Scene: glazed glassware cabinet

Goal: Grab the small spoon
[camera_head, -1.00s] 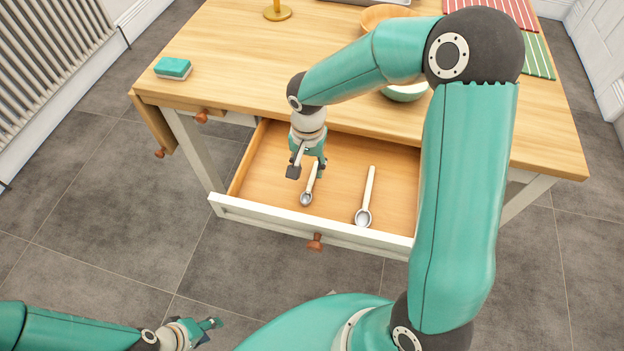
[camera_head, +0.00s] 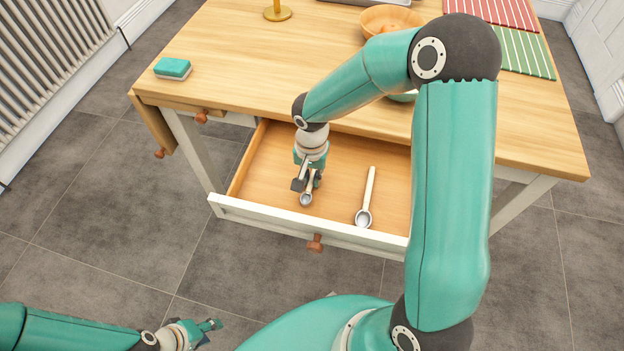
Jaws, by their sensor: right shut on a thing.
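The small spoon (camera_head: 306,199) is in the open drawer (camera_head: 258,208), left of the larger spoon (camera_head: 364,214). Its metal bowl points toward the drawer front, and most of its pale handle is hidden by my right gripper. My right gripper (camera_head: 306,186) reaches down into the drawer and is shut on the small spoon. The larger spoon lies on the drawer floor with its pale handle pointing away. My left gripper (camera_head: 208,332) is over the floor at the bottom left, away from the drawer; whether its fingers are apart is too small to tell.
The wooden table (camera_head: 240,62) carries a green sponge (camera_head: 173,68), a wooden bowl (camera_head: 390,20), a brass stand (camera_head: 277,13) and striped cloths (camera_head: 525,52). A pale bowl is mostly hidden behind my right arm. The drawer's front wall and knob (camera_head: 315,243) stand nearest me.

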